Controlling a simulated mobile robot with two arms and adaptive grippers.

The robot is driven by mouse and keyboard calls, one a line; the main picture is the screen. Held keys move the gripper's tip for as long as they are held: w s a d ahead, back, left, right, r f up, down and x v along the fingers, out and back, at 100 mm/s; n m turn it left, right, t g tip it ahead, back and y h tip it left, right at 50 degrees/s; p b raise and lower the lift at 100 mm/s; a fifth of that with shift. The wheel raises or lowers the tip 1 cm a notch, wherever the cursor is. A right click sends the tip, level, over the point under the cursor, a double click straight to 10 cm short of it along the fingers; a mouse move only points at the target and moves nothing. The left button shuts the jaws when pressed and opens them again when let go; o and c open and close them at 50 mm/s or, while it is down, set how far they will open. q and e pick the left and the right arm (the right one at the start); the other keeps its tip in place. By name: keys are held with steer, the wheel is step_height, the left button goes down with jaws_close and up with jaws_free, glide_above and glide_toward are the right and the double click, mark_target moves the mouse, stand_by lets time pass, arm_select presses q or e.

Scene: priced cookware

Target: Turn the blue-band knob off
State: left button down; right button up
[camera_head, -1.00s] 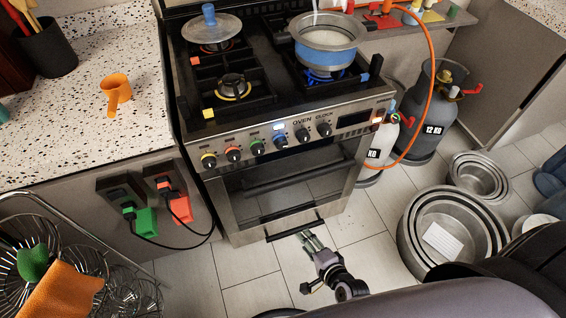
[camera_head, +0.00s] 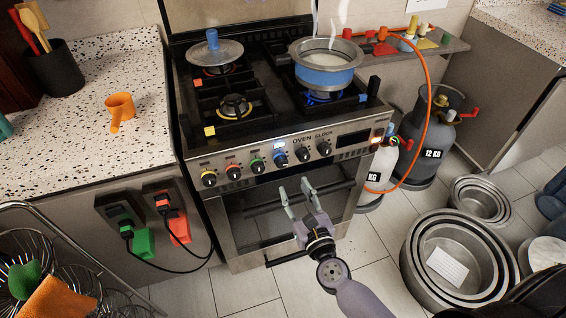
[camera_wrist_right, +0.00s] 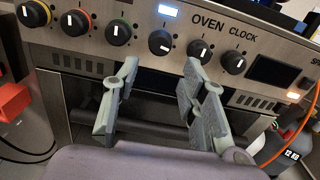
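The blue-band knob (camera_head: 280,156) is on the oven's front panel, right of the green-band knob, under a lit white display. In the right wrist view the same knob (camera_wrist_right: 161,41) is dark with a white pointer mark. My right gripper (camera_head: 295,188) is in front of the oven door, below and a little right of the knob. Its fingers are spread, with nothing between them. In the right wrist view the open fingertips (camera_wrist_right: 160,66) lie below the knob, apart from it. My left gripper is not in view.
Yellow-band (camera_head: 208,178), red-band (camera_head: 233,172) and green-band (camera_head: 257,166) knobs sit left; two plain dark knobs sit right. A steaming blue-banded pot (camera_head: 325,77) stands over a blue flame. The oven door handle (camera_wrist_right: 172,131) runs below the panel. Gas cylinders (camera_head: 425,135) stand right.

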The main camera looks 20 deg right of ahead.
mark_target(283, 166)
steer(key=w, duration=0.9)
steer(key=shift+w+a+p, duration=0.15)
steer(key=shift+w+p, duration=0.2)
steer(key=shift+p, duration=0.05)
steer(key=c, duration=0.9)
